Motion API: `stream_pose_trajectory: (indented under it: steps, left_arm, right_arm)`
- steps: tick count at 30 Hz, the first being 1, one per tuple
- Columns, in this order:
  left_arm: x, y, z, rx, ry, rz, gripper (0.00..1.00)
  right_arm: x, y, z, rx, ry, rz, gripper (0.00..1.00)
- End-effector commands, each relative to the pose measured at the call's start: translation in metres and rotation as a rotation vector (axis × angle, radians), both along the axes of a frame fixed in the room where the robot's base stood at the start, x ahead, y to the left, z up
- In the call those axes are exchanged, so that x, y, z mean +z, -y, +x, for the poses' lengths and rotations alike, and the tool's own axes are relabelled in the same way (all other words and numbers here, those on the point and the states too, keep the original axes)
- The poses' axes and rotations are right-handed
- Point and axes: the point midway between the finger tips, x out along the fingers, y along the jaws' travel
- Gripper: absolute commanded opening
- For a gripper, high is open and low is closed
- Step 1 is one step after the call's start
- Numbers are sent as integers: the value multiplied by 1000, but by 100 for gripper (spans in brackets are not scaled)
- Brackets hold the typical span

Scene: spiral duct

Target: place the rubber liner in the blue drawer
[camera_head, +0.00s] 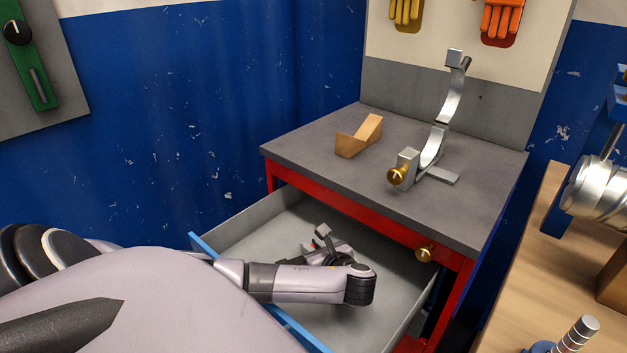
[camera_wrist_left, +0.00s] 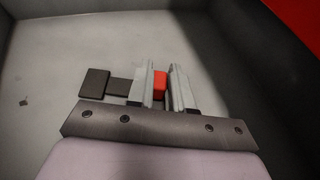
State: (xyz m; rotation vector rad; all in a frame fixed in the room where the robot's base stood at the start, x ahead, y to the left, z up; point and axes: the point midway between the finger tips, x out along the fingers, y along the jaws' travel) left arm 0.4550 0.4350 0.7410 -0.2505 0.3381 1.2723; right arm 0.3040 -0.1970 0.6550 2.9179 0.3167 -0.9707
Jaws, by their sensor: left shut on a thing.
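The blue drawer (camera_head: 207,247) is pulled out of the cabinet; its front edge is blue and its inside is grey. My left gripper (camera_head: 320,247) is inside the drawer, low over the floor. In the left wrist view the left gripper (camera_wrist_left: 160,78) is shut on a small red piece, the rubber liner (camera_wrist_left: 160,84) as far as I can tell. Most of the liner is hidden by the fingers. The grey drawer floor (camera_wrist_left: 60,60) lies around them; I cannot tell whether the liner touches it. My right gripper is not in view.
The grey cabinet top (camera_head: 310,142) above the drawer carries an orange-brown angled block (camera_head: 359,136) and an open metal clamp (camera_head: 437,145) with a brass knob. A wooden bench (camera_head: 520,270) with metal parts stands at the right. The drawer floor around the gripper is mostly clear.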

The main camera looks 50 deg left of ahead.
Motion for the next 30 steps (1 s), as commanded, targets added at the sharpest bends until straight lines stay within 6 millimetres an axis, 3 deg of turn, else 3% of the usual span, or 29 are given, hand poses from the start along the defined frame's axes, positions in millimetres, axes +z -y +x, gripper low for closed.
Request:
stream_pose_trajectory:
  steps: [1,3,14,20,27,30]
  left_arm:
    - [-2,0,0,0,-1,-1,24]
    - [-1,0,0,0,0,-1,46]
    - [2,0,0,0,0,0,46]
    - [14,27,-7,-3,-1,-3,46]
    - [37,78,-22,-4,-1,-5,46]
    - [44,90,-26,0,-2,-5,46]
  right_arm:
    - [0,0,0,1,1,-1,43]
    - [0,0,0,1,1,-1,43]
    - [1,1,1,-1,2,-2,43]
    - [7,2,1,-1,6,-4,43]
    - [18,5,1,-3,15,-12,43]
    - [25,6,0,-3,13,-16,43]
